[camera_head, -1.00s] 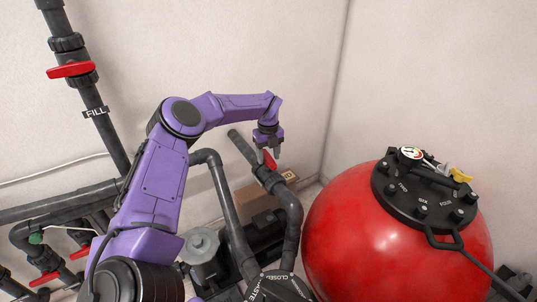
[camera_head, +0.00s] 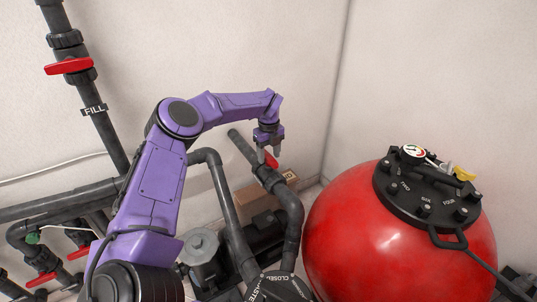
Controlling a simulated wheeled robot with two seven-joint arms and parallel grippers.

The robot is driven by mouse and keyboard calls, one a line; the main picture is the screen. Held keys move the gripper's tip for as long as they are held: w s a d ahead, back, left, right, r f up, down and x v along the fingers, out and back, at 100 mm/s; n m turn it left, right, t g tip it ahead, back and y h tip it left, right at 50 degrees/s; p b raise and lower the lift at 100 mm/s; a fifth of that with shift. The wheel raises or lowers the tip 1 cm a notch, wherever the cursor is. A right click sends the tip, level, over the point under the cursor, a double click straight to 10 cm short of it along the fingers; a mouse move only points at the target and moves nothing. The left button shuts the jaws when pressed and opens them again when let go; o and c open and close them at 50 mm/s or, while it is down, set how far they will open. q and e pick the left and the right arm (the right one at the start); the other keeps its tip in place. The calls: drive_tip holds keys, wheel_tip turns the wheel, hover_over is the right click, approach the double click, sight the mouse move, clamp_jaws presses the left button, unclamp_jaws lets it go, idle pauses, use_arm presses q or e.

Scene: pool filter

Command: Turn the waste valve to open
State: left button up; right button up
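My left gripper (camera_head: 269,151) points downward near the wall, at the end of my purple arm. Its two fingers are apart. A small red valve handle (camera_head: 271,160) shows just below and between the fingertips, on a dark grey pipe; I cannot tell whether they touch. No label is readable on this handle. A black round fitting (camera_head: 285,287) at the bottom edge carries the words "WASTE" and "CLOSED", partly cut off. My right gripper is not in view.
A large red filter tank (camera_head: 400,245) with a black lid (camera_head: 427,195) and gauge stands at the right. A "FILL" pipe with a red handle (camera_head: 68,66) runs up the left wall. Pipes and a pump (camera_head: 262,236) crowd the space below the gripper. The upper wall area is clear.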

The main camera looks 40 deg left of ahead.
sight(269, 156)
use_arm(q)
wheel_tip(269, 156, up, 11)
drive_tip(key=shift+f, duration=0.2)
idle(0.4)
idle(0.3)
